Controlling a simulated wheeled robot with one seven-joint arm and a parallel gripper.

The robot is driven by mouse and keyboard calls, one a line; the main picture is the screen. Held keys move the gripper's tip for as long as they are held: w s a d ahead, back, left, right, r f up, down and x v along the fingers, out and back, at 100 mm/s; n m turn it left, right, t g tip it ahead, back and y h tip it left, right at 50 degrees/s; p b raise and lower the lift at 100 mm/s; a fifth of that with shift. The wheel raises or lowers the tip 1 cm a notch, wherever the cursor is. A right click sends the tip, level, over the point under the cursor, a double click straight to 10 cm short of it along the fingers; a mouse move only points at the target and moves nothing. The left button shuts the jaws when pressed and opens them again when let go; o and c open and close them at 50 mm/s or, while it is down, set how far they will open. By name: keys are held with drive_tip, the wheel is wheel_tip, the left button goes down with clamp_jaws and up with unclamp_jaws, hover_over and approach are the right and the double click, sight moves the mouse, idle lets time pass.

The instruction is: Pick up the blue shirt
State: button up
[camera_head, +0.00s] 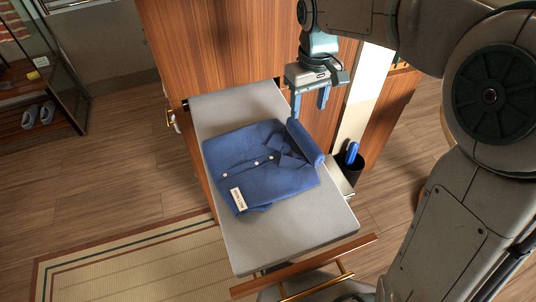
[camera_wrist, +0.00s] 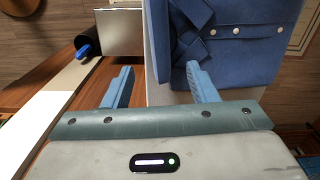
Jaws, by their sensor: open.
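The blue shirt (camera_head: 258,165) lies folded on a grey padded board, with pale buttons down its front and a small white label near its lower left. Its rolled or raised collar end is at the right. My gripper (camera_head: 309,104) is open and empty, pointing down just above the shirt's upper right side. In the wrist view, the shirt (camera_wrist: 232,45) fills the upper right. My gripper (camera_wrist: 160,85) shows two blue fingers spread apart; the right finger overlaps the shirt's edge in the picture, and I cannot tell whether it touches. The left finger is off the shirt.
The grey board (camera_head: 290,238) sits on a pulled-out drawer with a wooden front (camera_head: 304,266). A wooden cabinet (camera_head: 215,45) stands behind. A black cup (camera_head: 349,167) holding a blue item is right of the board. A striped rug (camera_head: 135,262) lies at lower left.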

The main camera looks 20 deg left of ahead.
sight(306, 132)
wheel_tip(306, 132, down, 4)
drive_tip(key=shift+r, duration=0.1)
drive_tip(key=shift+s+d+f+p, duration=0.1)
drive_tip(key=shift+f+p, duration=0.2)
drive_tip(key=shift+f, duration=1.1)
drive_tip(key=shift+s+d+f+p, duration=0.1)
drive_tip(key=shift+f+p, duration=0.15)
drive_tip(key=shift+f, duration=1.1)
drive_tip(key=shift+c, duration=0.3)
drive_tip(key=shift+w, duration=0.1)
clamp_jaws()
drive_tip(key=shift+r, duration=0.15)
